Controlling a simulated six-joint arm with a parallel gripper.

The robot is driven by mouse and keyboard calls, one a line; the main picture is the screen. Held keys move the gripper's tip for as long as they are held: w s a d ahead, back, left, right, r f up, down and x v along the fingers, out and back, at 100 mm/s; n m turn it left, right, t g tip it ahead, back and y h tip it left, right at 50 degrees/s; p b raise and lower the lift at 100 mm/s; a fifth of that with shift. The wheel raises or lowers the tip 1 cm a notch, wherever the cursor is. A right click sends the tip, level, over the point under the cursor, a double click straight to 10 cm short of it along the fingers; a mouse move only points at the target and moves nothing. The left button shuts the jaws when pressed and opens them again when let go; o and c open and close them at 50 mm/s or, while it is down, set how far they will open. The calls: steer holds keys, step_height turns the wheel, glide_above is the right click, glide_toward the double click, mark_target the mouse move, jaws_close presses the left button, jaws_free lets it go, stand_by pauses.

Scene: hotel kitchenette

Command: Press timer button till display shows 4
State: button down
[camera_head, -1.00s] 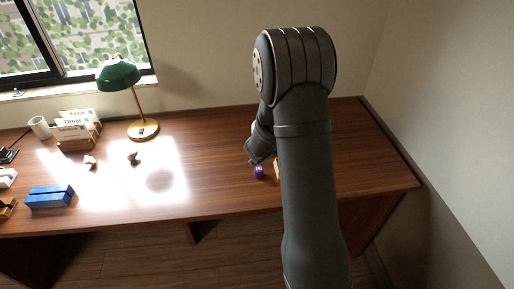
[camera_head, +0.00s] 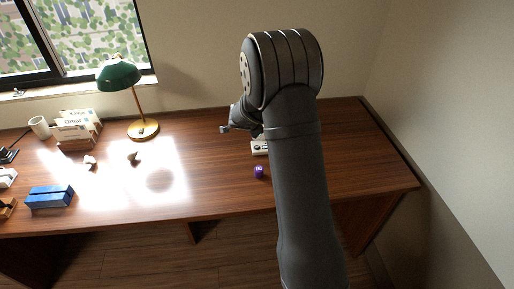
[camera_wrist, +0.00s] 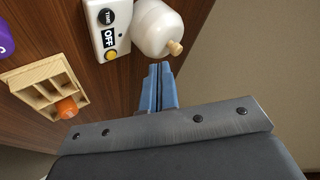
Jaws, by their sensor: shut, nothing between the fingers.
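The timer is a white box (camera_wrist: 124,44) at the top of the wrist view. A round black button (camera_wrist: 107,16) with small white lettering is at one end, and a small yellow round part (camera_wrist: 111,56) is at the other. In the head view the timer (camera_head: 258,150) is partly hidden by my arm. My gripper (camera_wrist: 159,68) is shut and empty, with blue fingers. Its tips appear apart from the timer, below and right of it in the wrist view. The gripper also shows in the head view (camera_head: 225,128).
A white rounded bottle (camera_wrist: 156,28) with a wooden tip stands beside the timer. A wooden compartment tray (camera_wrist: 38,75) holds an orange item (camera_wrist: 67,108). A purple object (camera_head: 259,172) is near the desk's front. The lamp (camera_head: 142,129) stands left of my gripper.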

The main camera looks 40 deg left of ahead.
mark_target(256, 149)
steer(key=shift+f, duration=4.45)
steer(key=shift+f, duration=0.1)
steer(key=shift+f, duration=0.3)
steer(key=shift+f, duration=0.35)
steer(key=shift+r, duration=0.8)
steer(key=shift+r, duration=2.5)
